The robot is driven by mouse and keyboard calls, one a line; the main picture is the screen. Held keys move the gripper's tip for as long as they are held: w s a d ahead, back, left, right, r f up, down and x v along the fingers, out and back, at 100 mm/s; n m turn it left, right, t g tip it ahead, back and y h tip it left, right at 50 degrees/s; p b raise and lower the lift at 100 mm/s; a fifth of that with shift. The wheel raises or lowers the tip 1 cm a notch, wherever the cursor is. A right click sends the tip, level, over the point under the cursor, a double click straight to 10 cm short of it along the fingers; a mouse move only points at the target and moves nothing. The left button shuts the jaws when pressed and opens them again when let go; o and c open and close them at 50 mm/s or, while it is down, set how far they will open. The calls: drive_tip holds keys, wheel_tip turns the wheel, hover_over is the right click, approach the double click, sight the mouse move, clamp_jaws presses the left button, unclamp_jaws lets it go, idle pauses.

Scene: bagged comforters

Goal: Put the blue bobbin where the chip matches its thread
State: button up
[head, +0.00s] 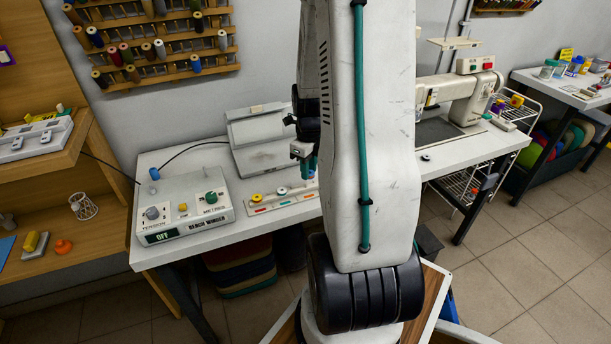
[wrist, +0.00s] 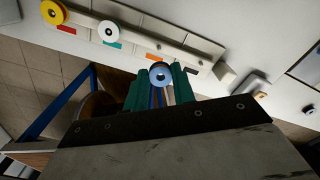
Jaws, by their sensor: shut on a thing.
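My gripper (wrist: 158,82) is shut on the blue bobbin (wrist: 160,68), a pale blue disc with a dark centre between its green fingers. In the head view my gripper (head: 304,165) is over the bench, by the rack, partly hidden by my arm. The pale rack (head: 250,211) also shows in the wrist view (wrist: 138,47), just beyond the bobbin. A yellow bobbin (wrist: 53,12) sits by a red chip (wrist: 67,29), and a white bobbin (wrist: 108,31) by a green chip (wrist: 113,44). An orange chip (wrist: 157,57) has no bobbin by it. The held bobbin and fingers hide part of the rack's edge.
A bench winder (head: 185,208) reading OFF stands left of the rack. A grey case-like machine (head: 260,140) is behind, and a sewing machine (head: 455,98) is at right. Bare bench (head: 185,155) shows behind the winder.

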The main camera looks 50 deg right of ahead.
drive_tip(key=shift+w, duration=0.4)
drive_tip(key=shift+w+f, duration=0.2)
drive_tip(key=shift+f, duration=1.6)
drive_tip(key=shift+f, duration=0.1)
drive_tip(key=shift+f, duration=0.15)
drive_tip(key=o, duration=0.9)
